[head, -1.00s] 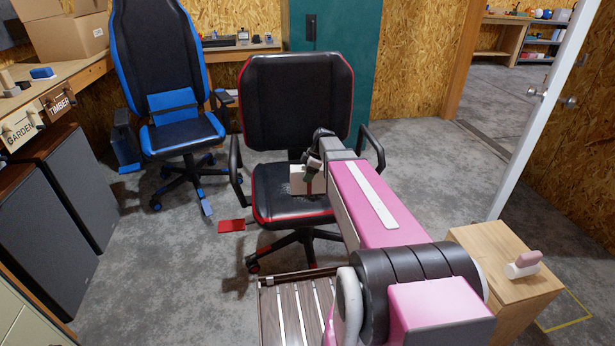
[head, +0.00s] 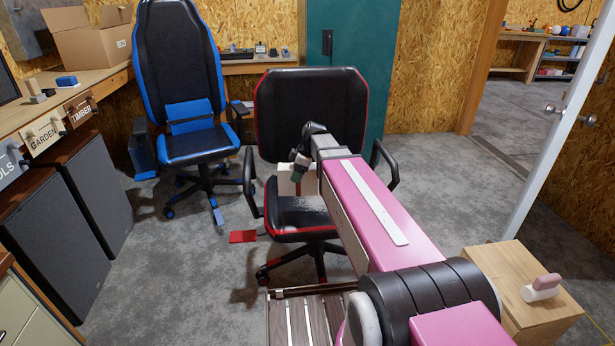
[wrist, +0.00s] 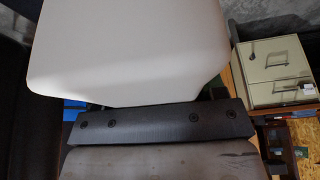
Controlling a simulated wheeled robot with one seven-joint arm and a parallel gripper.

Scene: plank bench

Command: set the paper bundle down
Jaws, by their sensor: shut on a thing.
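My gripper (head: 290,182) is held over the seat of the black chair with red trim (head: 300,212), at the end of my pink arm. Its pale hand shows just in front of the backrest. In the wrist view the pale hand fills the top, with a dark screwed bar under it (wrist: 160,122). A grey-brown surface with dark smudges, which looks like the paper bundle (wrist: 165,162), lies against that bar at the bottom edge. My gripper is shut on it. The fingertips are not clear, and my arm hides the bundle in the head view.
A blue-and-black chair (head: 190,140) stands behind left. A workbench (head: 105,80) with labelled drawers and a cardboard box (head: 88,38) runs along the left. A wooden cabinet (head: 510,270) stands right with a small pink-and-white thing on it. A slatted surface (head: 310,318) is in front.

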